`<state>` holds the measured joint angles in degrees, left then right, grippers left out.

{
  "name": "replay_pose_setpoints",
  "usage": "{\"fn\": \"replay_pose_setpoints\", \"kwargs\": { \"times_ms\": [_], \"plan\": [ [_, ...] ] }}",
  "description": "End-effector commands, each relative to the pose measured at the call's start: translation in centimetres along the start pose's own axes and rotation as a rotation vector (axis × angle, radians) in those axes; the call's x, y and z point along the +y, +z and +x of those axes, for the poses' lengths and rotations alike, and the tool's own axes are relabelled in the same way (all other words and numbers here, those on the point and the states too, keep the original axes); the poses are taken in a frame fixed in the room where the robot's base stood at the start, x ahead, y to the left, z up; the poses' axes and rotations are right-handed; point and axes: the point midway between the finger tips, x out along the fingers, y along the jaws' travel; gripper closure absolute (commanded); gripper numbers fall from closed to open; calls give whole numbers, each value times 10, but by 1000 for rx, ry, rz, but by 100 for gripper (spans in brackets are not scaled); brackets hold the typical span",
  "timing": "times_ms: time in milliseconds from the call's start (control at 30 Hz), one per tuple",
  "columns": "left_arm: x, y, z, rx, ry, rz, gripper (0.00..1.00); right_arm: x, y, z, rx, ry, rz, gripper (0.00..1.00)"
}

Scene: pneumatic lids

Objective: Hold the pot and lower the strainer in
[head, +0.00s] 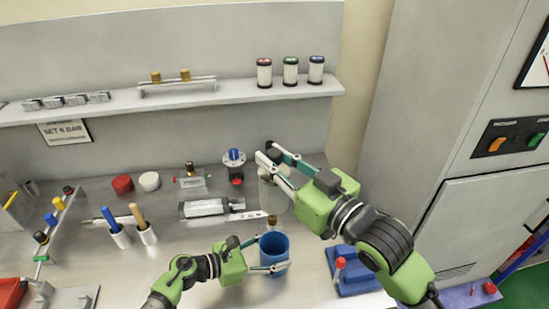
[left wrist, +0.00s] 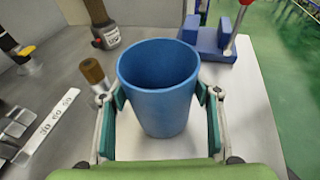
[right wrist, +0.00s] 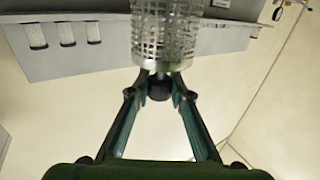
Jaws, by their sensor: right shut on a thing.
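The pot is a blue open cup (head: 274,248) standing upright near the front of the steel bench. It fills the middle of the left wrist view (left wrist: 158,95). My left gripper (head: 262,254) has one finger on each side of it; I cannot tell whether the pads press on the wall. My right gripper (head: 270,156) is shut on the black knob of the strainer, a perforated metal cylinder (right wrist: 165,30). In the head view the strainer (head: 271,195) hangs below the right fingers, beyond the pot and above the bench, apart from the pot.
A blue block with a red-knobbed lever (head: 352,272) is to the right. A shelf (head: 230,92) with several filters runs above.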

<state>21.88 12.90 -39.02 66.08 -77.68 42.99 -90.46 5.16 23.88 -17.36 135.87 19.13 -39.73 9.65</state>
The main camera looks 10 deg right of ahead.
Motion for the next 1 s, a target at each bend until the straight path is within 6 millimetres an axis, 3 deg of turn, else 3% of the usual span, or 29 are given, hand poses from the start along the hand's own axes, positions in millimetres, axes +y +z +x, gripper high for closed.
{"fn": "replay_pose_setpoints", "kwargs": {
  "times_ms": [1000],
  "plan": [
    [-1, -6, 1, 5, -2, -2, 62, 0, 4, 0, 1, 0, 0, 100]
  ]
}}
